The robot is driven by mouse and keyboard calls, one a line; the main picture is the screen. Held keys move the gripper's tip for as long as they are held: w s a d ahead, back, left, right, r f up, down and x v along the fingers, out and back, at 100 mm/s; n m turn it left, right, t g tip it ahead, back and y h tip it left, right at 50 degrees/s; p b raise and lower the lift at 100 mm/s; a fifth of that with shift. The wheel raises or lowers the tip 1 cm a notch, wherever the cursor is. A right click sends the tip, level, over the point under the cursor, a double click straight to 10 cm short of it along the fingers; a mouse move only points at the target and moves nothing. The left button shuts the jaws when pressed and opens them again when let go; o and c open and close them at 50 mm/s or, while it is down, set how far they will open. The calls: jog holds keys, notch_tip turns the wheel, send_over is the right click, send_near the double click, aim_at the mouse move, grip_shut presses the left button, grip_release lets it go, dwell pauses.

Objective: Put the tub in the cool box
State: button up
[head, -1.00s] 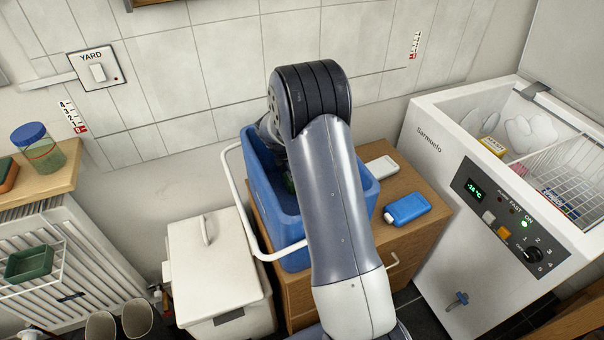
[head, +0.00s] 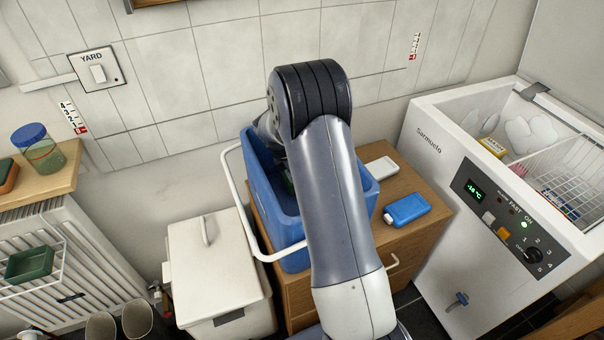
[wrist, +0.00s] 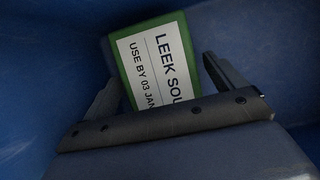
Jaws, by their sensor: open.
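The blue cool box (head: 283,228) stands open on the wooden drawer unit, its white handle (head: 235,205) hanging over the left side. The tub (wrist: 150,62) is green with a white label reading "LEEK SOU…" and "USE BY 03 JAN". In the wrist view it lies inside the blue walls of the cool box. My gripper (wrist: 168,88) is open inside the box, its fingers either side of the near part of the tub. The left finger is close to the tub's edge; I cannot tell if it touches. In the head view my arm hides most of the box's inside.
A blue ice pack (head: 407,210) and a white one (head: 381,167) lie right of the box on the drawer unit (head: 425,190). An open chest freezer (head: 440,165) stands at the right. A lidded white bin (head: 215,265) stands at the left.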

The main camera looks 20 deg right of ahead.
jog(key=p+v, duration=0.1)
jog(key=v, duration=1)
jog(key=shift+a+r, duration=0.1)
jog(key=shift+r, duration=0.05)
